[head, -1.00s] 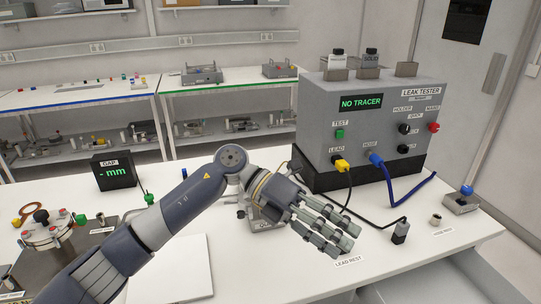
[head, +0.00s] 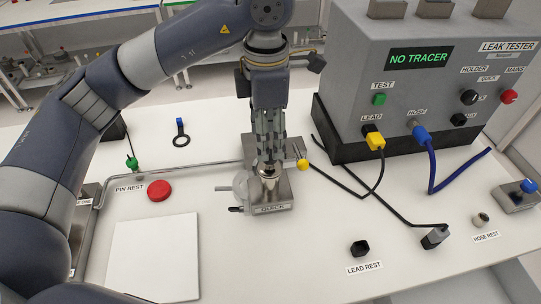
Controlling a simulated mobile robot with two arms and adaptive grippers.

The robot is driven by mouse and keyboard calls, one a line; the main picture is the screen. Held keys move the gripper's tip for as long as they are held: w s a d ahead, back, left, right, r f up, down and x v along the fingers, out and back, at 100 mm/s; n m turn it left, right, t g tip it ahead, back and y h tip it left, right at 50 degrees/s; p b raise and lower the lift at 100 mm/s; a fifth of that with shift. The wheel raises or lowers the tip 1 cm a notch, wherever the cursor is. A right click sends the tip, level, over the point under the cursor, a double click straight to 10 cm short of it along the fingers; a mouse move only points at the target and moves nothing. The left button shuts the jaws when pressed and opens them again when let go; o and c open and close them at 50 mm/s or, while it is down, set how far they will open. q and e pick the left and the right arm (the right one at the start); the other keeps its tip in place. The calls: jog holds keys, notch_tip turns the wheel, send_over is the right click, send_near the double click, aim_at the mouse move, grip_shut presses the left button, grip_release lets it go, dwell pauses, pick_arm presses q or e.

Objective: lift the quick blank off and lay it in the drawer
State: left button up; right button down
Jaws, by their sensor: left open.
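The metal block labelled QUICK (head: 280,197) stands on the bench left of the leak tester. A small round metal piece on top of it, which looks like the quick blank (head: 268,175), sits upright right under my left gripper (head: 270,166). The gripper points straight down with its fingers open. The fingertips are at the top of the blank and partly hide it; I cannot tell whether they touch it. What looks like part of the drawer (head: 492,274) shows below the bench edge at the lower right. My right gripper is not in view.
The leak tester (head: 420,80) reads NO TRACER, with yellow lead and blue hose plugged in. A yellow-ended lever (head: 303,163) sticks out right of the block. A red button (head: 159,190) and a white plate (head: 155,258) lie left. The bench in front of the block is clear.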

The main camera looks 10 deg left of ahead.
aim_at(270, 154)
pick_arm(q)
jog(key=shift+w+f, duration=0.15)
jog(key=shift+f, duration=0.9)
jog(key=f, duration=0.1)
jog(key=f+p, duration=0.1)
jog(key=f, duration=0.1)
jog(key=f+p, duration=0.1)
jog(key=shift+w+d+f, duration=0.15)
jog(key=shift+w, duration=0.1)
jog(key=shift+f, duration=0.2)
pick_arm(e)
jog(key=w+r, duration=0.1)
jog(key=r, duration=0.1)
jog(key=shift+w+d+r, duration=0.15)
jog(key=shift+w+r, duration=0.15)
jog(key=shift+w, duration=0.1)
pick_arm(q)
jog(key=shift+c, duration=1.3)
grip_shut()
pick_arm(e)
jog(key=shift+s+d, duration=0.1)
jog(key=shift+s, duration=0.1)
